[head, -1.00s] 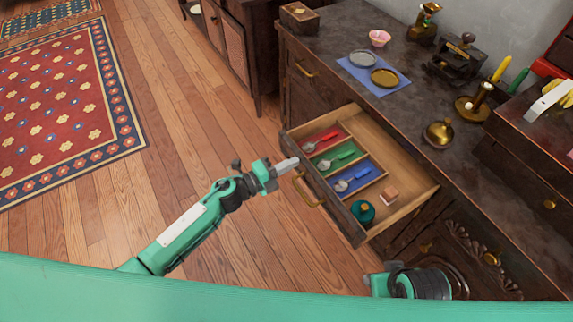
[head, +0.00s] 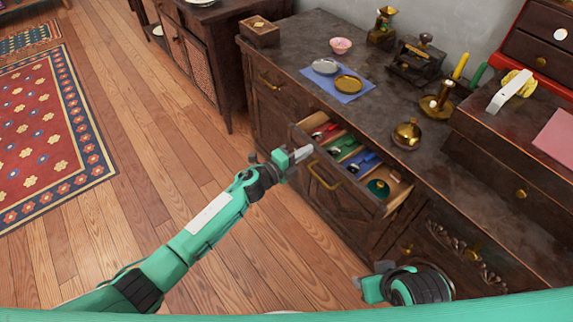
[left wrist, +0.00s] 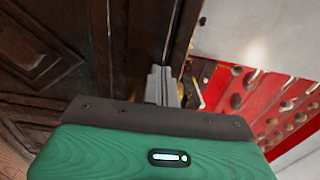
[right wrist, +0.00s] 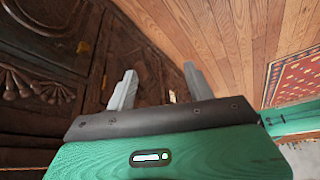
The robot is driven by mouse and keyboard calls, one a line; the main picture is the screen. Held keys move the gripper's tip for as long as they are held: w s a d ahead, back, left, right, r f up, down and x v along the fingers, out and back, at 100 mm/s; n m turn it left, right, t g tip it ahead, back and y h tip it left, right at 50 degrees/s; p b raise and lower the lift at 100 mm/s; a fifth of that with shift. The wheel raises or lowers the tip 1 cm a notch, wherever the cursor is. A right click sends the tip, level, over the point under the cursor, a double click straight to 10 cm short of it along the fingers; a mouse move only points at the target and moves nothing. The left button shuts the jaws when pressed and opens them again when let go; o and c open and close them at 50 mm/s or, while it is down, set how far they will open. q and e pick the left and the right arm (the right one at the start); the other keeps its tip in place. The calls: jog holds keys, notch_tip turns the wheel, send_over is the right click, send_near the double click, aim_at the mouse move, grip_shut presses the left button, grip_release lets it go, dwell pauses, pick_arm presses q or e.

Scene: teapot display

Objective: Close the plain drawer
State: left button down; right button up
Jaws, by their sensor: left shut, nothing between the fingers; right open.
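The plain drawer (head: 345,184) is a dark wooden drawer in the cabinet, partly open in the head view, with a brass handle (head: 323,177) on its front. Inside are a red, a green and a blue section with cutlery, and a round teal item (head: 378,187). My left gripper (head: 303,153) is shut and empty, its tips at the left part of the drawer front; I cannot tell whether they touch it. In the left wrist view its fingers (left wrist: 160,85) point along dark wood. My right gripper (right wrist: 158,85) is open and empty, low in front of the cabinet.
The cabinet top holds a blue cloth (head: 338,86) with two plates, a pink bowl (head: 341,46), a brass pot (head: 407,133) and a candlestick (head: 437,104). A small wooden box (head: 259,32) stands at its far left corner.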

aim_at(317, 145)
pick_arm(q)
jog(key=b+x, duration=0.2)
jog(key=x, duration=0.5)
jog(key=shift+f, duration=0.1)
jog(key=shift+b+x, duration=0.45)
jog(key=shift+x, duration=0.65)
pick_arm(e)
jog(key=w+a+f+t+y, duration=0.1)
jog(key=w+a+t+y, duration=0.2)
jog(key=a, duration=0.3)
jog(key=shift+w+a+f+n+t, duration=0.4)
jog(key=shift+w+t, duration=0.4)
pick_arm(q)
jog(key=shift+a, duration=0.1)
